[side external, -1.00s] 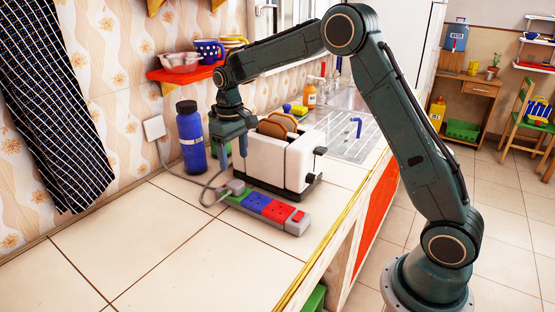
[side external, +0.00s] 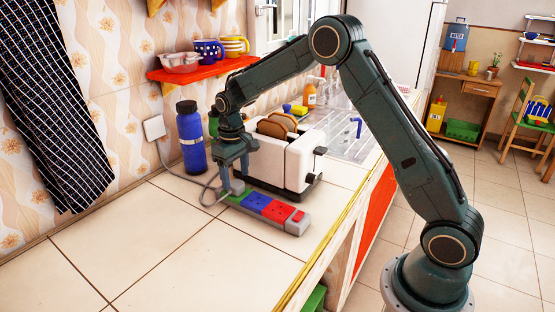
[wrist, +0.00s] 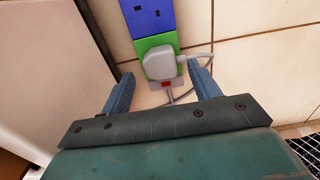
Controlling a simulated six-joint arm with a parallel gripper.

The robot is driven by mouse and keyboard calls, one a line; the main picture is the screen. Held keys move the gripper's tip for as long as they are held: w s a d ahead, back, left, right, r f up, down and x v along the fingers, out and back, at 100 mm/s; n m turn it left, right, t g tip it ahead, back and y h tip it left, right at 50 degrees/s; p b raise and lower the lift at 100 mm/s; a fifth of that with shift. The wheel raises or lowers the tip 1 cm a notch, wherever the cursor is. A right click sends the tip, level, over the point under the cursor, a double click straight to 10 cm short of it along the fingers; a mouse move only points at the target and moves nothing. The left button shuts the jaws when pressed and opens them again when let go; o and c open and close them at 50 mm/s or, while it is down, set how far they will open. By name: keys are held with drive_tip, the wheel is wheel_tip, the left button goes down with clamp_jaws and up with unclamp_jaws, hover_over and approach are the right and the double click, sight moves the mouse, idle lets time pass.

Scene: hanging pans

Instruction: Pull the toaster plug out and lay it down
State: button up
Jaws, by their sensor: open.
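The toaster plug (wrist: 160,66) is light grey and sits on the green end of the power strip (wrist: 152,18) in the wrist view. Its grey cord runs off to the right side of it. My gripper (wrist: 160,88) is open, with one blue finger on each side of the plug; I cannot tell if either touches it. In the side view my gripper (side external: 233,190) is low over the strip's green end (side external: 239,197), and its fingers largely hide the plug. The white toaster (side external: 277,160) with bread slices in it stands just behind the strip.
A blue bottle (side external: 191,140) stands left of my gripper, near the wall socket (side external: 154,128). A red shelf (side external: 185,73) with mugs hangs above. The tiled counter (side external: 150,235) in front and to the left is clear.

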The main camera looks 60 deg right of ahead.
drive_tip(key=shift+f, duration=1.5)
drive_tip(key=shift+c, duration=0.2)
drive_tip(key=c, duration=1.3)
drive_tip(key=shift+o, duration=0.2)
drive_tip(key=shift+r, duration=0.25)
drive_tip(key=shift+r, duration=1.05)
drive_tip(key=shift+r, duration=0.35)
drive_tip(key=shift+r, duration=0.7)
